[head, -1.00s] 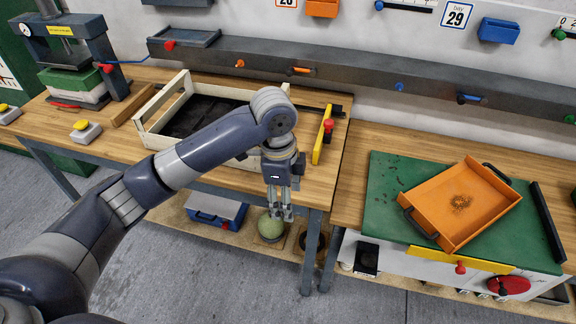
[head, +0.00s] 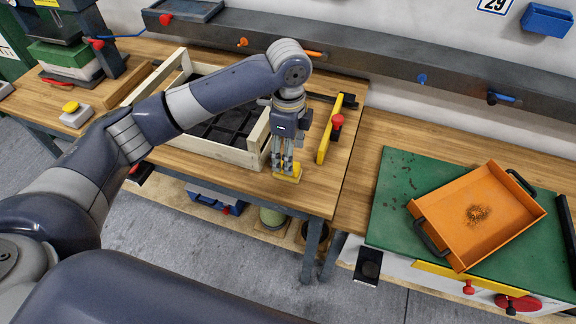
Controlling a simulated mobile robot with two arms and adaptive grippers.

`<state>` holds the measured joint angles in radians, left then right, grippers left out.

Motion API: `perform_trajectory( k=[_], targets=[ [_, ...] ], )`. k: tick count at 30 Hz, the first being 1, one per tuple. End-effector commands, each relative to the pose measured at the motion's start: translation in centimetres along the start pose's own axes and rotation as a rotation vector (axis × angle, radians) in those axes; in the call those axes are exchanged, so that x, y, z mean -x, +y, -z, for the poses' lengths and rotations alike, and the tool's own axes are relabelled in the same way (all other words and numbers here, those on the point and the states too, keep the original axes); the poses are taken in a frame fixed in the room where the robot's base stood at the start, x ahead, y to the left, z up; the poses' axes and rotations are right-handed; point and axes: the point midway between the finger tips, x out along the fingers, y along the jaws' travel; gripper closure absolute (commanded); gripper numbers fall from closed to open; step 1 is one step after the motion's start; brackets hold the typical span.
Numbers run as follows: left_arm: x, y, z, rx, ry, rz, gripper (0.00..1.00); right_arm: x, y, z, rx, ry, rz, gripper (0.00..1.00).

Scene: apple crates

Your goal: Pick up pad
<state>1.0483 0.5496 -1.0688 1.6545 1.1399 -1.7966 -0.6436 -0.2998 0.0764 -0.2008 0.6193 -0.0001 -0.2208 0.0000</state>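My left gripper (head: 283,170) points down at the front right corner of the crate on the left wooden bench. Its fingertips are at a small yellow piece (head: 294,177) on the bench top, which may be the pad. The fingers partly cover this piece, and I cannot tell whether they are closed on it or only around it. The pale wooden crate (head: 222,153) has a dark divided inside and is partly hidden by my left arm. My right gripper is not in view.
A yellow bar with a red knob (head: 337,122) stands right of the gripper. An orange tray (head: 453,203) lies on a green mat (head: 392,222) on the right bench. A yellow button box (head: 76,115) and a press stand at left. A grey rail (head: 380,72) runs behind.

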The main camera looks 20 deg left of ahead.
Motion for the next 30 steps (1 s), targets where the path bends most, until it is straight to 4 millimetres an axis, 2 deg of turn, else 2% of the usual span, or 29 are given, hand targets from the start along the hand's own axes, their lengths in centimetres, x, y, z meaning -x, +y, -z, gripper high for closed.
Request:
perform_trajectory(
  k=[3,6,8,15,23,24,30],
  targets=[
    [-0.9,0.0,-0.1,0.001,-0.001,0.000,0.39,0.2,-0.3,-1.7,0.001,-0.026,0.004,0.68],
    [-1.7,0.1,-0.1,0.002,-0.002,-0.003,0.39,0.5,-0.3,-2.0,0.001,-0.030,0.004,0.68],
    [-2.5,0.1,-0.2,0.002,-0.002,-0.002,0.39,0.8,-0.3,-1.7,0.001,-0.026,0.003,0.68],
    [-5.8,0.1,-0.3,0.001,-0.001,0.000,0.39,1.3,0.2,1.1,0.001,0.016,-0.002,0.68],
    [-6.2,0.1,-0.3,0.000,-0.001,0.002,0.39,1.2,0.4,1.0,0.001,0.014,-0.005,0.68],
    [-6.2,0.1,-0.3,0.000,-0.001,0.002,0.44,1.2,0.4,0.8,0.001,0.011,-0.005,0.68],
    [-6.2,0.1,-0.3,0.000,-0.001,0.002,0.87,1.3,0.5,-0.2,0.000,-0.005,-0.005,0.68]
  ],
)
